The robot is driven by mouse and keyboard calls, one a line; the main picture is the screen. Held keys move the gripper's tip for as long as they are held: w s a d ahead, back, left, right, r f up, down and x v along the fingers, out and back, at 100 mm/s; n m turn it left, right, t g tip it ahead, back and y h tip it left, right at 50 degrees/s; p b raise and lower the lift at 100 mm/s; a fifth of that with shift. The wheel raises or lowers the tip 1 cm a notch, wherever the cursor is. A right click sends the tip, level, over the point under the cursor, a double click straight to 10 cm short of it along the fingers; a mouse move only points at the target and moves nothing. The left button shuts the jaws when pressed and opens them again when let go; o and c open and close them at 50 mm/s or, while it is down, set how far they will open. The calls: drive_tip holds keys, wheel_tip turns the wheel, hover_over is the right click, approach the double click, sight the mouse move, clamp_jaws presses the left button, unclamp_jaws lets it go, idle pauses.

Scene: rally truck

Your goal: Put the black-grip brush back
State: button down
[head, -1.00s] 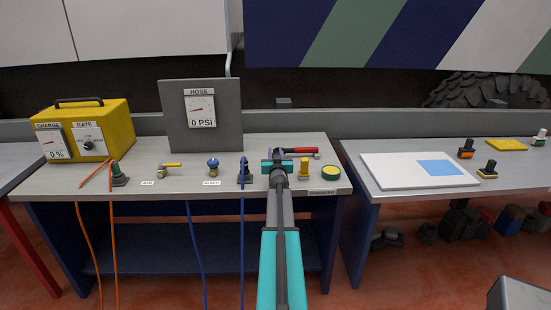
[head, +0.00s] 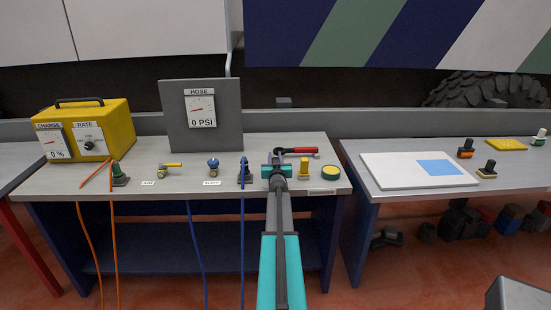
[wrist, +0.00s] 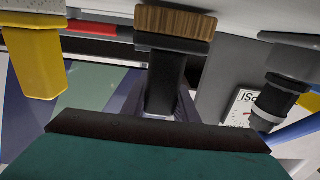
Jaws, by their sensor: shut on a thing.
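My gripper (head: 277,168) is over the front part of the left bench, in the head view, with its arm reaching straight away from me. In the wrist view, which is upside down, the gripper (wrist: 160,108) is shut on the grip of a brush (wrist: 165,80). That brush has a black grip, a dark head and brown bristles that point toward the bench top. The bristles are close to the surface; I cannot tell whether they touch it. In the head view the held brush is mostly hidden by my gripper.
A yellow-grip tool (head: 304,168), a red-handled tool (head: 300,151) and a dark fitting on a blue hose (head: 245,173) stand close around my gripper. A grey gauge panel (head: 180,132) rises behind. The right bench (head: 400,200) holds a white board (head: 395,170) and several small gripped tools.

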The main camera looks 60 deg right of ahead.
drive_tip(key=shift+f, duration=0.25)
drive_tip(key=c, duration=1.4)
unclamp_jaws()
drive_tip(key=shift+r, duration=0.15)
drive_tip(key=shift+s+a, duration=0.2)
drive_tip(key=shift+f+b+v, duration=0.15)
drive_tip(key=shift+b+v, duration=0.4)
drive_tip(key=shift+v, duration=0.7)
drive_tip(key=shift+f+b+v, duration=0.15)
drive_tip(key=shift+b+v, duration=0.4)
drive_tip(key=shift+v, duration=0.7)
drive_tip(key=b+v, duration=0.1)
drive_tip(key=v, duration=0.7)
drive_tip(key=shift+a+b, duration=0.2)
drive_tip(key=shift+b, duration=0.1)
drive_tip(key=shift+r, duration=0.1)
